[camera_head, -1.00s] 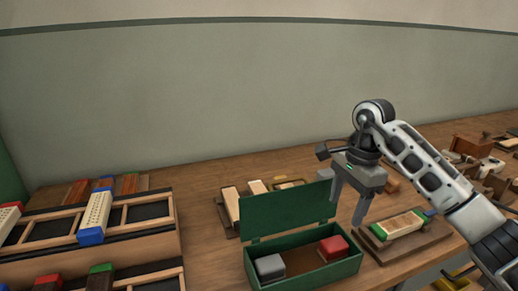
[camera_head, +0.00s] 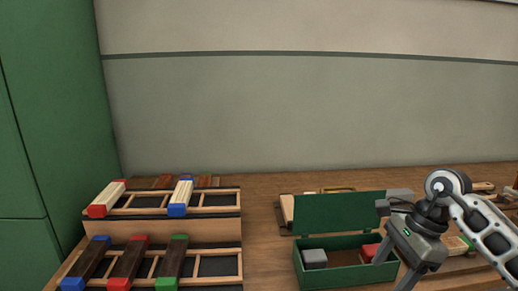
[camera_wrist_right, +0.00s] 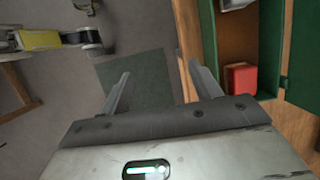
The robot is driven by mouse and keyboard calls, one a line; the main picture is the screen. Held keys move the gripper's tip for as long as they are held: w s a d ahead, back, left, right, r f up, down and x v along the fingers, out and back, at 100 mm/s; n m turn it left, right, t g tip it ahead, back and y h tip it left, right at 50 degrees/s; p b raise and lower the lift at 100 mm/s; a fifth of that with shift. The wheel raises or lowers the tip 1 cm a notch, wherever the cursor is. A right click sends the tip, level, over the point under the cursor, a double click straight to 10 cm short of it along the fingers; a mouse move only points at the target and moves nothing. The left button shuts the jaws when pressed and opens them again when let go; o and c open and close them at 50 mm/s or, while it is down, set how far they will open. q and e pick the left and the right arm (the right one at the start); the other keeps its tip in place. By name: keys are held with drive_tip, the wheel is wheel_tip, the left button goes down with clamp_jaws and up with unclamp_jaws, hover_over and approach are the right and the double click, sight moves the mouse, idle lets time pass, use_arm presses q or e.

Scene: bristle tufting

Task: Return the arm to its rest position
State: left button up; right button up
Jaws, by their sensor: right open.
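My right gripper (camera_head: 395,272) is open and empty, at the lower right of the head view, in front of the right end of a green open box (camera_head: 345,279). In the right wrist view my right gripper (camera_wrist_right: 150,88) has its two fingers spread, with floor and a dark green mat (camera_wrist_right: 140,80) below. The box holds a grey block (camera_head: 315,258) and a red block (camera_head: 369,252). The red block also shows in the wrist view (camera_wrist_right: 240,79). My left gripper is not in view.
A two-tier wooden rack (camera_head: 190,229) at the left holds brush blocks with red, blue and green ends. A green cabinet (camera_head: 50,130) stands at far left. Bare table (camera_head: 265,225) lies between rack and box. More wooden parts lie at the right, partly behind my arm.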

drive_tip(key=s+a+r+m+t+y, duration=0.1)
drive_tip(key=s+a+m+t+y, duration=0.2)
drive_tip(key=a+m+y, duration=0.6)
drive_tip(key=s+a+r+m+t+y, duration=0.15)
drive_tip(key=s+a+m+y, duration=0.35)
drive_tip(key=a, duration=0.7)
drive_tip(key=w+d+f+m+t+h, duration=0.1)
drive_tip(key=d+f+m+t+h, duration=0.5)
drive_tip(key=m, duration=0.7)
drive_tip(key=d+f+m+t+h, duration=0.2)
drive_tip(key=m+t+h, duration=0.35)
drive_tip(key=m, duration=0.75)
drive_tip(key=s+d+f+m+g+h, duration=0.1)
drive_tip(key=s+f+m+g+h, duration=0.2)
drive_tip(key=s+f+m, duration=0.8)
wheel_tip(320, 180, down, 3)
drive_tip(key=shift+s+d+r+m+g, duration=0.1)
drive_tip(key=shift+s+d+m+g, duration=0.15)
drive_tip(key=shift+m+g, duration=0.7)
drive_tip(key=shift+n+g, duration=0.25)
